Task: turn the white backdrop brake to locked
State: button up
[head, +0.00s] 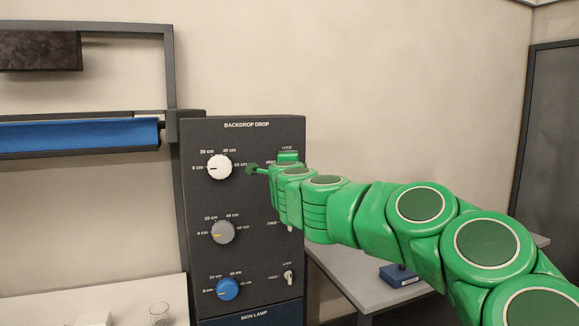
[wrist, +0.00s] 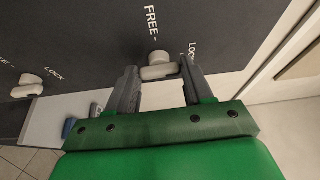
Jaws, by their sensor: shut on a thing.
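The white backdrop brake (wrist: 160,72) is a small pale bar on a round hub, on the dark panel in the wrist view. My gripper (wrist: 159,80) is shut on it, one finger at each end of the bar. The bar lies across the picture, roughly along the direction of the LOCK mark, with FREE printed above it. I cannot tell which end is its pointer. In the head view my gripper (head: 264,169) is at the upper right of the control panel (head: 248,206) and hides this brake.
White (head: 219,167), grey (head: 223,232) and blue (head: 227,289) knobs line the panel's left side. The lower brake (head: 288,277) is at right. A rolled blue backdrop (head: 80,135) hangs at left. A table with a blue box (head: 398,275) stands at right.

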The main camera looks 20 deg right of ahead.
jog(key=shift+d+m, duration=0.1)
jog(key=shift+m, duration=0.3)
jog(key=o, duration=1)
jog(key=shift+o, duration=0.2)
jog(key=shift+s, duration=0.15)
jog(key=v, duration=0.7)
jog(key=shift+s+a, duration=0.2)
jog(key=shift+a, duration=0.05)
jog(key=shift+r, duration=0.1)
